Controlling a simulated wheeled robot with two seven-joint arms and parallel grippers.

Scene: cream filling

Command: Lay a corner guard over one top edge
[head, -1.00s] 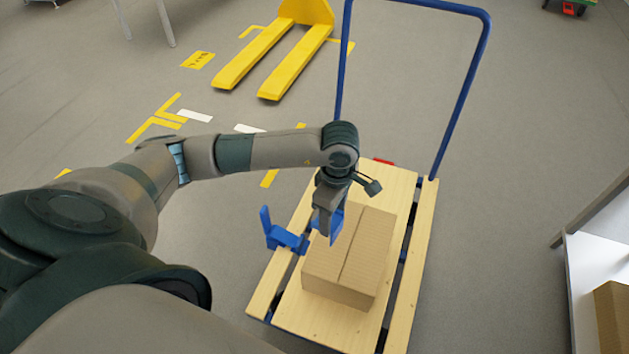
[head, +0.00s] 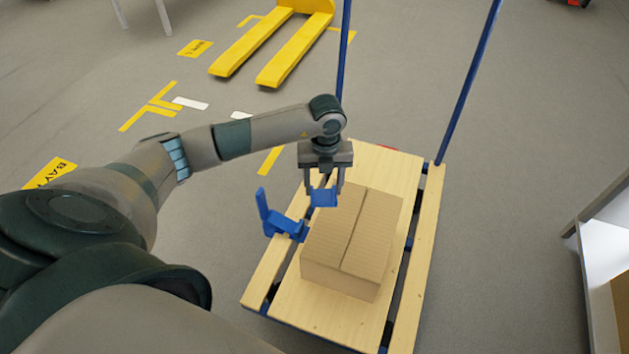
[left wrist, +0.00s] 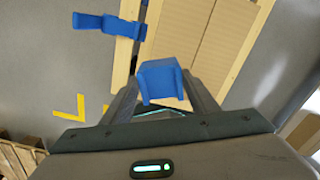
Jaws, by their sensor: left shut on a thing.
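My left gripper (head: 323,188) is shut on a small blue angled corner guard (head: 323,199). In the left wrist view the guard (left wrist: 161,80) sits between the two fingers, with its bent faces showing. A closed cardboard box (head: 352,240) with a seam along its top lies on the wooden deck of a trolley (head: 320,320). In the head view the guard appears at the box's far left corner; whether it touches the box cannot be told. The box (left wrist: 225,45) also shows behind the guard in the wrist view. My right gripper is out of view.
A blue bracket (head: 282,224) sticks out from the trolley's left side, close to the box. The trolley's blue handle (head: 467,85) rises at the far end. A yellow pallet jack (head: 275,45) stands beyond. A white shelf (head: 605,265) is at right.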

